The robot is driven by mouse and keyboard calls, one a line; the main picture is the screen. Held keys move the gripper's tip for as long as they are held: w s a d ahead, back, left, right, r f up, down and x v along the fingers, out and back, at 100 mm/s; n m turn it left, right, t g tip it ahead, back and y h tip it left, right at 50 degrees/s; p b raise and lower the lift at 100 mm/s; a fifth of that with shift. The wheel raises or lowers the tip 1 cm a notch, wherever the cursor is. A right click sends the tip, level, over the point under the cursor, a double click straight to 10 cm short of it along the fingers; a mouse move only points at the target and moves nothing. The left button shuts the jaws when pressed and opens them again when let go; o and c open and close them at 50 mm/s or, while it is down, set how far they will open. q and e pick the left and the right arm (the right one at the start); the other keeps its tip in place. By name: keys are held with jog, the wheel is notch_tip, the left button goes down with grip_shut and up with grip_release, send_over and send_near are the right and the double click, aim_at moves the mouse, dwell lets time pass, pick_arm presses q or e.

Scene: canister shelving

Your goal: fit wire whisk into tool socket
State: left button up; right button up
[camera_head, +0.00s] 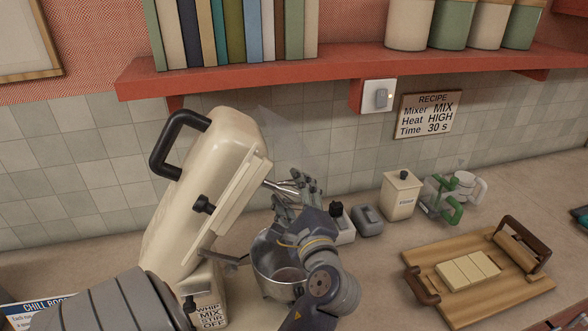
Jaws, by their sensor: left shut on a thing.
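A cream stand mixer (205,185) stands at the left with its head tilted up. The tool socket is on the underside of the head, near its right edge, and I cannot make out its opening. My left gripper (297,192) is just right of the head, shut on a thin metal piece (281,188), seemingly the wire whisk. My fingers and wrist hide most of it. The piece points at the head's underside; I cannot tell whether it is seated in the socket. A metal bowl (266,262) stands below, partly behind my wrist. My right gripper is not in view.
A red shelf (340,62) with books and canisters runs above. Right of my gripper stand a grey box (367,221), a cream canister (401,198) and a green-handled glass jug (437,197). A wooden board (500,292) lies at right front. Open counter lies before the canister.

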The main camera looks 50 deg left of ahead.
pick_arm(q)
jog(key=shift+a+r, duration=0.1)
jog(key=shift+r, duration=0.15)
dwell(0.7)
jog(key=o, duration=1.2)
jog(key=shift+s, duration=0.2)
jog(key=o, duration=0.5)
jog(key=shift+f, duration=0.1)
jog(key=shift+c, duration=0.2)
